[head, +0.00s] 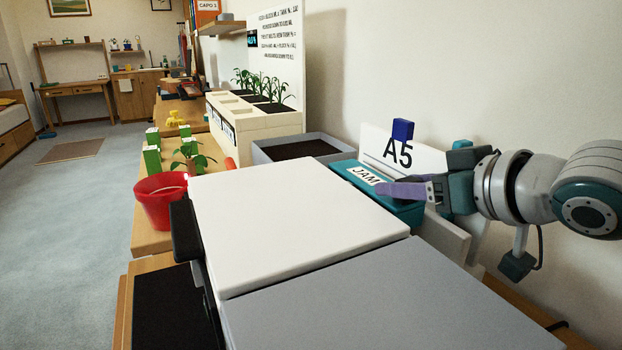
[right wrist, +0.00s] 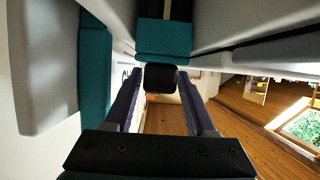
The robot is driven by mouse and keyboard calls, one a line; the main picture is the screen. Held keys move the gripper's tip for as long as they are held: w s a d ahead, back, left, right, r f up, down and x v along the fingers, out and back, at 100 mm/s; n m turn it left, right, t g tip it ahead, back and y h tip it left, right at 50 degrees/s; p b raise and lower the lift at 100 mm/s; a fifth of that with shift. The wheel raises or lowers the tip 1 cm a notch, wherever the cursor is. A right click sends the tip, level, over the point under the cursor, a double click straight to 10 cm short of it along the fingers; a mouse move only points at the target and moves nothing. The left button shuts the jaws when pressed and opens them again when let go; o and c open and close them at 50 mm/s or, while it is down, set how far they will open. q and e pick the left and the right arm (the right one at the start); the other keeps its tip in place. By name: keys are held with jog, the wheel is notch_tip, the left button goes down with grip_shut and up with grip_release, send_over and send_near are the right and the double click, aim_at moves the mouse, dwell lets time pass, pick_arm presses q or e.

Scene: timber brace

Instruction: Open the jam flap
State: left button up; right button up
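The jam flap is a teal, box-like piece (head: 343,166) with a white JAM label, behind the white top at centre right in the head view. My right gripper (head: 388,190) reaches in from the right, its purple finger over the label's right end. In the right wrist view, its two purple fingers (right wrist: 160,95) stand apart. A black knob-like piece (right wrist: 160,78) shows between their far ends, below a teal block (right wrist: 163,38). I see gaps beside the knob but cannot tell its depth. My left gripper is not in view.
A large white top (head: 290,215) and a grey top (head: 390,300) fill the foreground. A white A5 board (head: 425,160) with a blue block (head: 402,129) stands behind the flap. A red pot (head: 160,205) stands left; a dark-filled tray (head: 262,152) is behind.

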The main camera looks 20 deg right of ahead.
grip_shut()
dwell(1.2)
